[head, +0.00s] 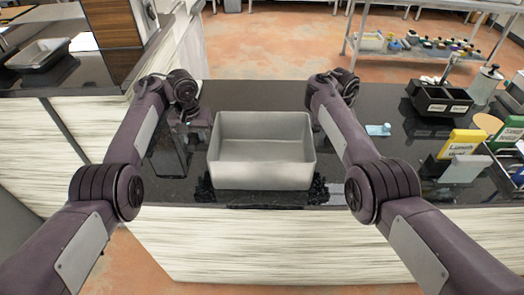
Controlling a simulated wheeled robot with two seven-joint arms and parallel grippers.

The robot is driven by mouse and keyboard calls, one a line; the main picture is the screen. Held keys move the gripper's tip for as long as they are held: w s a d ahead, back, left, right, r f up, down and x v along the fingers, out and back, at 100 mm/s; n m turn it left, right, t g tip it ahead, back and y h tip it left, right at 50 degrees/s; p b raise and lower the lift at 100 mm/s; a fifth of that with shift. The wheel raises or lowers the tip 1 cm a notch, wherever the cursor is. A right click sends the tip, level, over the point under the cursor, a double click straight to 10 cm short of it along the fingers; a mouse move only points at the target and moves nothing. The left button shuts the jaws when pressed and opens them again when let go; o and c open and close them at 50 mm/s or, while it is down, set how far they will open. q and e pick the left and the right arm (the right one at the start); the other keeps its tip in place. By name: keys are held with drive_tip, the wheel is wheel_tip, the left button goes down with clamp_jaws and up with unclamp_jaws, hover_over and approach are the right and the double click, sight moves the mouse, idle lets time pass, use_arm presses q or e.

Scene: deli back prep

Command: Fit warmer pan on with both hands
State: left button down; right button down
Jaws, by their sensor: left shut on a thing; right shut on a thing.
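The warmer pan (262,178) is a deep, empty, grey metal rectangular pan in the middle of the head view, upright and roughly level at the front of the black counter. My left gripper (207,128) is at the pan's left side and shut on it. My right gripper (317,122) is at its right side and shut on it. The fingertips are small and partly hidden by the wrists. Dark, patchy shapes show beside the pan's lower corners; I cannot tell whether they are a warmer or reflections. What lies under the pan is hidden.
The glossy black counter (245,95) is clear behind the pan. To the right are a small blue item (378,129), a black divided holder (440,100) and yellow and green labelled boxes (463,143). Another metal pan (38,54) sits on the left counter. A shelf rack stands behind.

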use_arm(q)
drive_tip(key=shift+w+r, duration=0.1)
use_arm(e)
drive_tip(key=shift+w+r, duration=0.1)
drive_tip(key=shift+r, duration=0.05)
